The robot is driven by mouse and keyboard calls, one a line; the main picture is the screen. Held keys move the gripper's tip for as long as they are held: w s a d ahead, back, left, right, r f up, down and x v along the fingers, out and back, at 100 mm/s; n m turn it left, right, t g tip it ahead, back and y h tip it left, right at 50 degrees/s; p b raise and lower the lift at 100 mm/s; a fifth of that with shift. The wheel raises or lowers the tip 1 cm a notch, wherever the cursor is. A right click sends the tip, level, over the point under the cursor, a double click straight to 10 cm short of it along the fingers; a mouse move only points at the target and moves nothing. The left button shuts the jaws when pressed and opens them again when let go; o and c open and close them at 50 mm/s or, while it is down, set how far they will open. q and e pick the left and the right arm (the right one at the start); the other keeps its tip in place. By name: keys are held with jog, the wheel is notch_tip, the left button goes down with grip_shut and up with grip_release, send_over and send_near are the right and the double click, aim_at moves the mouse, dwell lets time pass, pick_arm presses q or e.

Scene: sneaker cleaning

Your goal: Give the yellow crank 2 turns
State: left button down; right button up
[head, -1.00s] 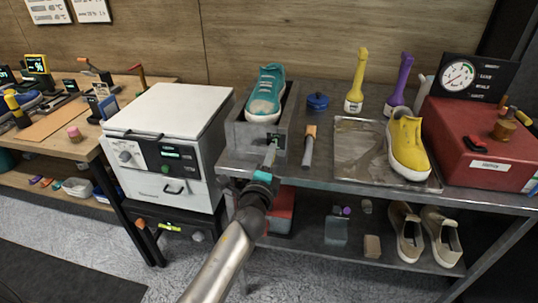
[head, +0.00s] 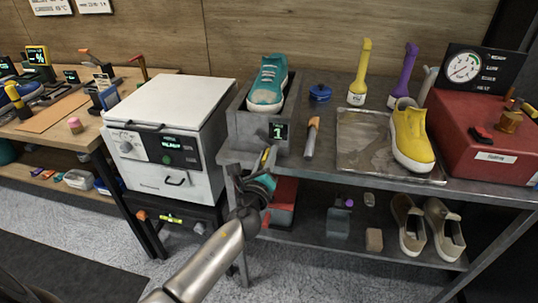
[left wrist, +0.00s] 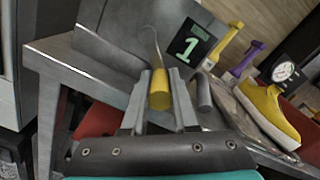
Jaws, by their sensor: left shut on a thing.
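The yellow crank's handle (left wrist: 159,92) sits between the fingers of my left gripper (left wrist: 162,102), which is shut on it. In the head view, a bit of the yellow handle (head: 265,157) shows at the tip of my left gripper (head: 263,172), below the front of the grey box. A thin bent rod leads up from the handle in the left wrist view. The grey box (head: 243,132) holds a teal sneaker (head: 267,84), and its small display (head: 278,131) reads 1. The display also shows in the left wrist view (left wrist: 189,48). My right gripper is not in view.
A wooden-handled tool (head: 311,138) lies right of the box. A blue pot (head: 319,93), a metal tray (head: 362,150) with a yellow shoe (head: 412,137), and a red machine (head: 480,140) stand on the bench. A white oven (head: 165,135) stands close on the left.

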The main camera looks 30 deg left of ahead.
pick_arm(q)
jog(key=shift+a+f+m, duration=0.1)
jog(key=shift+m, duration=0.2)
jog(key=c, duration=0.7)
grip_release()
jog(key=shift+s, duration=0.1)
jog(key=shift+v, duration=7.55)
jog(key=shift+c, duration=0.3)
